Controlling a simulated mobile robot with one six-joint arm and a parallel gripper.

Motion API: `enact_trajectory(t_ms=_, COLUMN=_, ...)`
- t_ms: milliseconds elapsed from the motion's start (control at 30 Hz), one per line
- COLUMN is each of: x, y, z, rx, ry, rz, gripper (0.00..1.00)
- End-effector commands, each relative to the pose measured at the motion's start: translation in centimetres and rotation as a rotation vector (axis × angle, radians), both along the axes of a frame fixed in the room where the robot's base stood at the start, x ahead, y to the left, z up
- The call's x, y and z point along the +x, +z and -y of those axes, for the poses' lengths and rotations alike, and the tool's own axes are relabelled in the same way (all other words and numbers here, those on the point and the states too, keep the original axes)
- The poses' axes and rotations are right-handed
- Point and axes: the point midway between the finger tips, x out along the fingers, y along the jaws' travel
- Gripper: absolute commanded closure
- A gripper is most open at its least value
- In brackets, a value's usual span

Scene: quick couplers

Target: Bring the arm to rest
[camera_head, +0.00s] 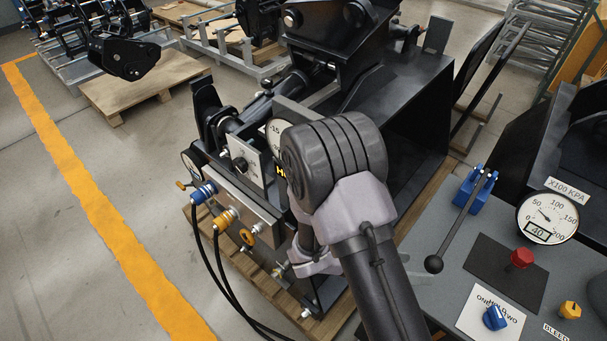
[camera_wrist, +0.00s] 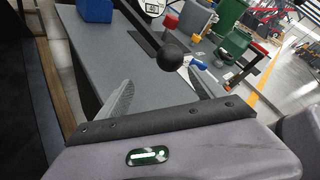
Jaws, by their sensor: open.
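My arm (camera_head: 345,195) rises from the bottom of the head view, bent in front of the black machine (camera_head: 420,100). Beyond the fingers are a grey console top and a lever's black ball knob (camera_wrist: 170,57). I cannot tell how far the knob is from the fingertips. Two hoses with a blue coupler (camera_head: 203,192) and a yellow coupler (camera_head: 226,218) sit at the manifold (camera_head: 262,226).
The console (camera_head: 440,292) at right carries the lever knob (camera_head: 433,264), a gauge (camera_head: 547,218) with a 40 display, a red button (camera_head: 522,257) and a blue knob (camera_head: 495,317). A pallet (camera_head: 135,90) stands at upper left. Floor around the yellow line (camera_head: 95,215) is clear.

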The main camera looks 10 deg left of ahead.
Motion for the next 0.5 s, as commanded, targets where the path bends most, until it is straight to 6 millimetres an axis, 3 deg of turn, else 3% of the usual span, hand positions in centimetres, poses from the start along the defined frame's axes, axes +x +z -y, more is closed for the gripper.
enact_trajectory(t_ms=133, x=-0.2, y=0.53, z=-1.18, rx=0.001, ry=0.001, rz=0.0, gripper=0.22)
enact_trajectory(t_ms=500, x=-0.23, y=0.38, z=-1.26, rx=0.0, ry=-0.001, rz=0.0, gripper=0.22)
